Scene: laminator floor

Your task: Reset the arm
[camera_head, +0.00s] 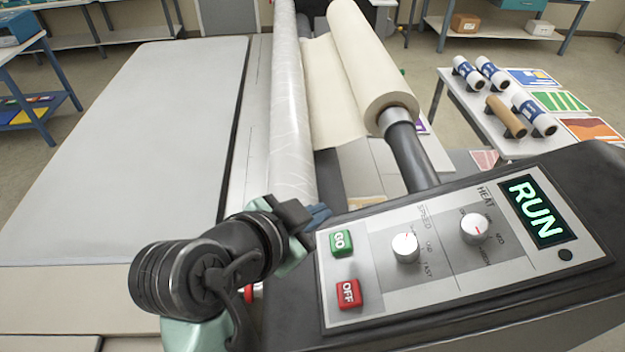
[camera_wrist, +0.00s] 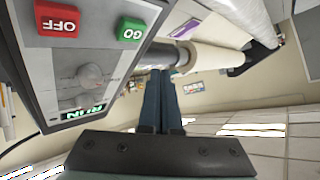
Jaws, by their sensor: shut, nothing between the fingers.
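My gripper (camera_head: 318,214) is beside the left end of the laminator's control panel (camera_head: 380,290), just left of the green GO button (camera_head: 342,242). In the wrist view its two dark blue fingers (camera_wrist: 161,74) are together with nothing between them. My dark arm reaches in from the lower left of the head view. The red OFF button (camera_head: 348,293) sits below GO. The lit display (camera_head: 535,210) reads RUN in green. In the wrist view the panel appears upside down, with OFF (camera_wrist: 57,18) and GO (camera_wrist: 131,29) at the upper left.
A clear film roller (camera_head: 290,110) and a cream roll (camera_head: 365,65) lie behind the panel. A flat grey bed (camera_head: 150,130) spreads to the left. A white table (camera_head: 480,125) with several rolls and printed sheets stands at the right. Speed (camera_head: 405,247) and heat (camera_head: 475,228) knobs sit on the panel.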

